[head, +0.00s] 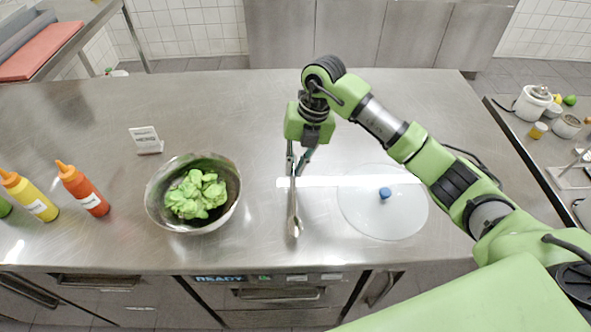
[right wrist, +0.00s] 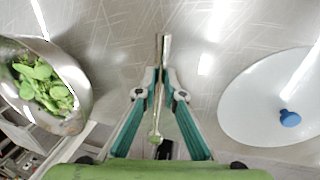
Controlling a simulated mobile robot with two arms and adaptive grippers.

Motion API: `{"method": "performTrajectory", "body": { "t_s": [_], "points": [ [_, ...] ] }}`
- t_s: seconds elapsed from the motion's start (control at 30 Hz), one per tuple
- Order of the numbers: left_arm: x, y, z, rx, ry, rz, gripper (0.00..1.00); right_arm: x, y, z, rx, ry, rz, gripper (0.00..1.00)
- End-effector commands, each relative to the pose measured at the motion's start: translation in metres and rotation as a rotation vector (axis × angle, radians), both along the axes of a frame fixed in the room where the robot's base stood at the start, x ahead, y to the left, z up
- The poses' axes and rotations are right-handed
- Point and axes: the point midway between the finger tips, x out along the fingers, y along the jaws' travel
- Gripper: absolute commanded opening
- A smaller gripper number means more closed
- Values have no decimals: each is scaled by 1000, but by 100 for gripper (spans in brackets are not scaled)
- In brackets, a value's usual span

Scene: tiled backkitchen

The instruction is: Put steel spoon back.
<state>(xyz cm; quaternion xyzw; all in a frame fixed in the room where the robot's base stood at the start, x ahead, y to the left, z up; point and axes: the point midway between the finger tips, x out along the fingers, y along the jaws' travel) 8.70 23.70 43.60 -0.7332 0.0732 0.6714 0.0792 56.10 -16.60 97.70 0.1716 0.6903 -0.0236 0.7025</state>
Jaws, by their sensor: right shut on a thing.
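The steel spoon (head: 294,222) is long and thin, with its rounded end towards the counter's front edge in the head view. My right gripper (head: 296,170) is shut on its shaft, between the metal bowl and the white round lid. In the right wrist view, the spoon (right wrist: 162,50) runs between the fingertips of my right gripper (right wrist: 160,76), with its rounded end low in the picture. I cannot tell whether the spoon touches the counter. My left gripper is out of view.
The steel counter (head: 230,110) has free room at the back. A metal bowl (head: 232,205) of green leaves stands left of the spoon, and a white lid (head: 360,215) with a blue knob lies right. A small sign (head: 146,140) and sauce bottles (head: 82,188) stand further left.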

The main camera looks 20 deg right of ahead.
Motion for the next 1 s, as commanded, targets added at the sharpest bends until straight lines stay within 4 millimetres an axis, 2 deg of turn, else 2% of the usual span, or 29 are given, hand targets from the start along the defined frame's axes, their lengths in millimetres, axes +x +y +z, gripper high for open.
{"method": "performTrajectory", "body": {
  "t_s": [0.17, 0.37, 0.73, 0.77, 0.8, 1.0],
  "points": [
    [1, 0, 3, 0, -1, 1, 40, 6, -2, -8, -2, 2, -1, 0],
    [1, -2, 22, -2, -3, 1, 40, 5, -2, -33, -1, 5, 0, 0],
    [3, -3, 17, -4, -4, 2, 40, 6, -3, -43, -2, 0, 1, 0],
    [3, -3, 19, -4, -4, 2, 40, 6, -3, -42, -2, -1, 1, 17],
    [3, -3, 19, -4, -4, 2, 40, 6, -3, -42, -2, 0, 1, 26],
    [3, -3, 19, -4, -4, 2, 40, 6, -3, -42, -2, 1, 0, 26]
  ]
}}
